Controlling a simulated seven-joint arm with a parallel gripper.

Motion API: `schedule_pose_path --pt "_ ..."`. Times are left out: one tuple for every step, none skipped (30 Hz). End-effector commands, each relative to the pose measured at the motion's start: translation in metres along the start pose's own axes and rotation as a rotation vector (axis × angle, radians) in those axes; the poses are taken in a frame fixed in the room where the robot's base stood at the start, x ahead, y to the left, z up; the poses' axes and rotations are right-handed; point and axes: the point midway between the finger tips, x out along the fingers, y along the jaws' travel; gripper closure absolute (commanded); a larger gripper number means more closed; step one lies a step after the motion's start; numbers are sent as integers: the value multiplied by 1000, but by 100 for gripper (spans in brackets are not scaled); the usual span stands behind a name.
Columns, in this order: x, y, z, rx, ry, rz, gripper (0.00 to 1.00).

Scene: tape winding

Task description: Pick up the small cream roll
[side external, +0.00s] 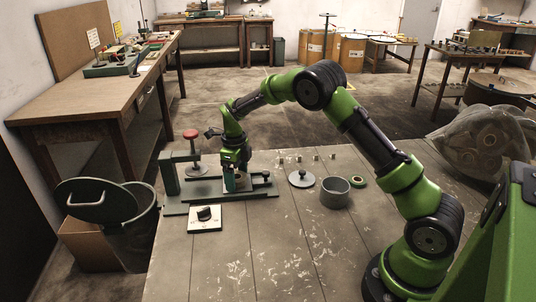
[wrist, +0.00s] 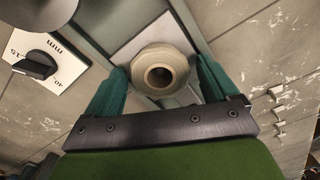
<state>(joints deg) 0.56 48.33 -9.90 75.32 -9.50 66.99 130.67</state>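The small cream roll (wrist: 160,73), with a dark hole in its middle, stands on the grey-green winding fixture (side external: 176,208). In the wrist view it sits between the two green fingers of my gripper (wrist: 161,78). Narrow gaps show between the fingers and the roll, so my gripper looks open around it. In the side view, my gripper (side external: 237,176) is low over the fixture's plate, and the roll (side external: 242,184) shows partly behind a finger.
The front table area is clear.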

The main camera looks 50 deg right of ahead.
Motion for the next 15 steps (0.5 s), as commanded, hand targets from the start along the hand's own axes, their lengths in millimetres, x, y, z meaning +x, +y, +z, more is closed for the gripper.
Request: schedule_pose_path --pt "0 0 0 0 0 0 21" --pt "0 0 0 0 0 0 26" --pt "0 0 0 0 0 0 32" --pt "0 0 0 0 0 0 37" --pt "0 0 0 0 0 0 41" --pt "0 0 0 0 0 0 47" --pt "-1 0 0 0 0 0 52" --pt "-1 0 0 0 0 0 57" --pt "-1 0 0 0 0 0 63" --pt "-1 0 0 0 0 -1 67" --pt "-1 0 0 0 -1 -1 69" --pt "-1 0 0 0 -1 -1 69" --pt "-1 0 0 0 -1 -1 69" --pt "-1 0 0 0 -1 -1 70" --pt "-1 0 0 0 -1 -1 70"
